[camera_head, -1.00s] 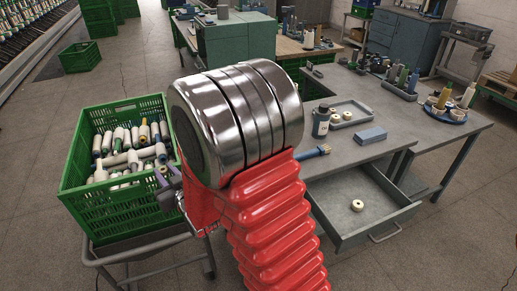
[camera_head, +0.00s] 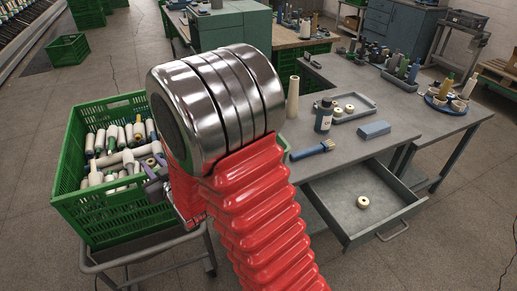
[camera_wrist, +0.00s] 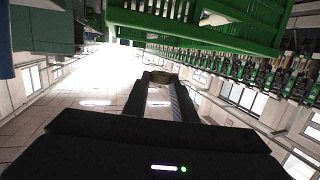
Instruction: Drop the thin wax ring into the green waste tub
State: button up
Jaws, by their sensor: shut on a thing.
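My gripper (camera_head: 152,183) is at the right rim of a green slatted crate (camera_head: 100,205) in the head view, largely hidden behind my wrist. In the wrist view my gripper (camera_wrist: 160,82) is shut on a small tan piece, likely the thin wax ring (camera_wrist: 161,77), at the fingertips; its shape is hard to make out. The crate holds several pale tubes and cones. A green slatted wall (camera_wrist: 205,28) crosses the top of the wrist view. I cannot tell which green container is the waste tub.
The grey workbench (camera_head: 420,122) holds a dark bottle (camera_head: 323,118), a brush (camera_head: 314,150), a blue block (camera_head: 375,130), a pale cone (camera_head: 292,97) and a tray (camera_head: 365,109) with two pale rings. An open drawer (camera_head: 335,205) holds another pale ring (camera_head: 363,202).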

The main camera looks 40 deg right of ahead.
jog(key=shift+d, duration=0.3)
jog(key=w+d+r, duration=0.2)
jog(key=d+r, duration=0.2)
jog(key=d, duration=0.7)
jog(key=s+d+r, duration=0.1)
jog(key=s+d, duration=0.2)
jog(key=d, duration=0.5)
jog(key=s+d+r+h, duration=0.1)
jog(key=s+d, duration=0.3)
jog(key=d, duration=0.5)
jog(key=s+d+r+m, duration=0.1)
jog(key=s+d+r, duration=0.2)
jog(key=d, duration=0.6)
jog(key=shift+s+d+h, duration=0.15)
jog(key=shift+s+h, duration=0.15)
jog(key=shift+s, duration=0.25)
jog(key=shift+f, duration=0.1)
jog(key=shift+f, duration=2.9)
